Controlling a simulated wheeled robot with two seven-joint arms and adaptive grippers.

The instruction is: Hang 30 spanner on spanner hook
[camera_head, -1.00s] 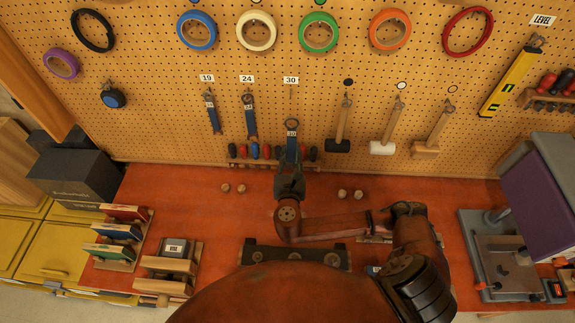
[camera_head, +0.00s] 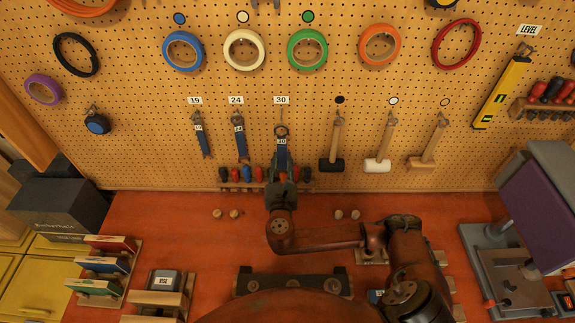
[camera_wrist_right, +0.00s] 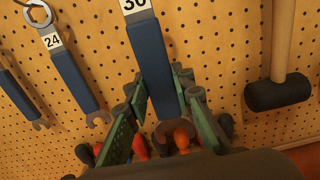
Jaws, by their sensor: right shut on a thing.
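The 30 spanner (camera_head: 282,152), blue-handled with a ring end up, is upright in my right gripper (camera_head: 281,170), in front of the pegboard. The right wrist view shows the gripper's green fingers (camera_wrist_right: 161,85) on both sides of the blue spanner handle (camera_wrist_right: 158,62); its ring end is out of that frame. The spanner hook (camera_head: 281,113) is a small peg under the 30 label (camera_head: 281,100). The spanner's ring shows just below the hook, apparently apart from it; the depth gap is unclear. My left gripper is not in view.
The 19 spanner (camera_head: 202,138) and 24 spanner (camera_head: 240,140) hang to the left. A black-headed mallet (camera_head: 334,150) hangs to the right. A rack of screwdrivers (camera_head: 232,174) sits low behind my gripper. The red bench (camera_head: 165,220) has several small knobs.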

